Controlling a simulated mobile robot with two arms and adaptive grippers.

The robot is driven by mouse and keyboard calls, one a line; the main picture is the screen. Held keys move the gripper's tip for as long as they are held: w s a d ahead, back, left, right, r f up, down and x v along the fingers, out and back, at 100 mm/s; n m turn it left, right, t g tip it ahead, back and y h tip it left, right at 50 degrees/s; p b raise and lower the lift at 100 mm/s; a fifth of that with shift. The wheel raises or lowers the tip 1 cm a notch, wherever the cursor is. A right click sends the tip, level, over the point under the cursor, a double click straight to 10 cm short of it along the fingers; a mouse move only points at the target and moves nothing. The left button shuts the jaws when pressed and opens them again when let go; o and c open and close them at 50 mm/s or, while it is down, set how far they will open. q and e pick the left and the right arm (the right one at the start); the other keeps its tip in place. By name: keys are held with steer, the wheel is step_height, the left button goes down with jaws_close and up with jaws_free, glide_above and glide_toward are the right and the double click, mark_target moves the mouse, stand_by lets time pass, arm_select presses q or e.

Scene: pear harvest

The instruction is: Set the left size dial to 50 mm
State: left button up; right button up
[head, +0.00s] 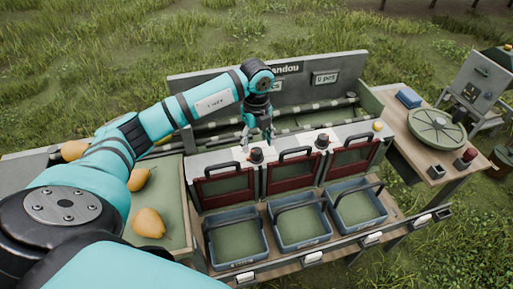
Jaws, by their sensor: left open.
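The left size dial (256,155) is a small dark knob on the pale top panel of the sorter, near the left gate. Its setting is too small to read. My left gripper (257,142) points down just above and behind the dial, its fingers apart and with nothing visible between them. I cannot tell whether a finger touches the dial. A second dark dial (322,141) stands further right on the same panel. My right gripper is not in view.
Three reddish gates with black handles line the sorter front, above three blue crates (238,264). Yellow pears (149,223) lie on the green tray at left. A side table at right holds a round green disc (437,129), a blue box (408,97) and a red knob.

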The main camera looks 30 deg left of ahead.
mark_target(256, 150)
arm_select(q)
step_height(256, 150, up, 8)
steer(key=shift+s, duration=0.1)
stand_by(0.7)
